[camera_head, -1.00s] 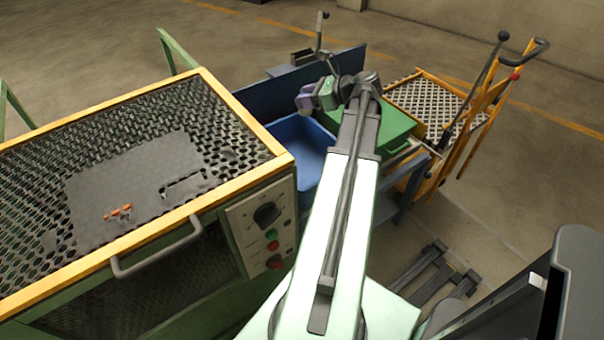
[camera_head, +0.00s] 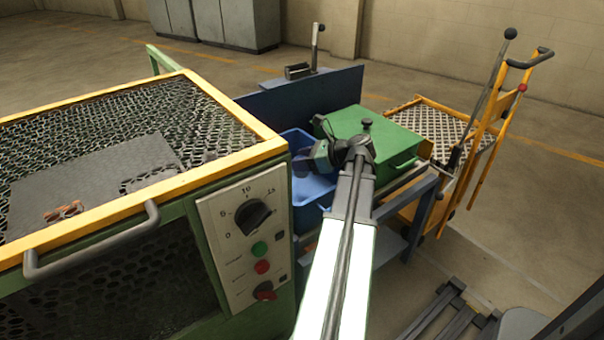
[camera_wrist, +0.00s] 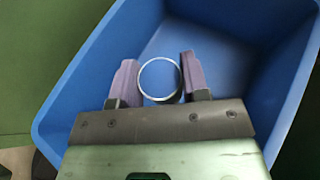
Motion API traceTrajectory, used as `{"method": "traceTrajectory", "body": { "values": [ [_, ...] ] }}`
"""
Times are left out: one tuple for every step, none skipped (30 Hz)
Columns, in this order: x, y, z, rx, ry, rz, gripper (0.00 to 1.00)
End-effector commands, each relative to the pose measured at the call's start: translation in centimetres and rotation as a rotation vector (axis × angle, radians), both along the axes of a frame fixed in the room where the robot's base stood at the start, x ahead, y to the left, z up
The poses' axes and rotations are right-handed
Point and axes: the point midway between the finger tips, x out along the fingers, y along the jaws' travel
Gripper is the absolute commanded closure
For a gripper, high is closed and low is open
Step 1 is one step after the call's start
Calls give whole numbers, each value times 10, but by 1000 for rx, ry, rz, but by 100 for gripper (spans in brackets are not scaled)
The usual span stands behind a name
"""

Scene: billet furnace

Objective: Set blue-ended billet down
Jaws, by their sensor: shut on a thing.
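My gripper (camera_wrist: 157,84) has two purple-padded fingers and is shut on the blue-ended billet (camera_wrist: 159,79). The billet shows end-on as a round blue face with a pale rim, between the fingers. Below it in the wrist view is the inside of a blue bin (camera_wrist: 232,58); the gap between billet and bin floor cannot be judged. In the head view my gripper (camera_head: 304,160) is at the blue bin (camera_head: 313,192), over its opening. The billet is not clear there, and my arm hides part of the bin.
A green box (camera_head: 385,137) with a handle stands right of the bin. A blue upright panel (camera_head: 300,100) is behind. The furnace (camera_head: 245,235) with a yellow-edged mesh top is at left. A yellow trolley (camera_head: 480,150) stands at right. Open floor lies beyond.

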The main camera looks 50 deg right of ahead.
Motion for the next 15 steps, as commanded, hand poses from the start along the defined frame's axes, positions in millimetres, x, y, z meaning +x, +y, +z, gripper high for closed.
{"method": "traceTrajectory", "body": {
  "values": [
    [0,0,-15,0,-1,0,100],
    [0,0,-15,0,-1,0,100],
    [0,0,-13,0,-1,0,100],
    [0,0,-11,0,-1,0,100],
    [0,0,-10,0,-1,0,100],
    [0,0,-10,0,-1,0,100],
    [0,0,-10,0,-1,0,100],
    [0,0,-10,0,-1,0,100],
    [0,0,-10,0,-1,0,100],
    [0,0,-12,0,-1,0,100],
    [0,0,-13,0,-1,0,100],
    [0,0,-14,0,-1,0,100],
    [0,0,-15,0,-1,0,100],
    [0,0,-16,0,-1,0,100],
    [0,0,-17,0,-1,0,100]
  ]
}}
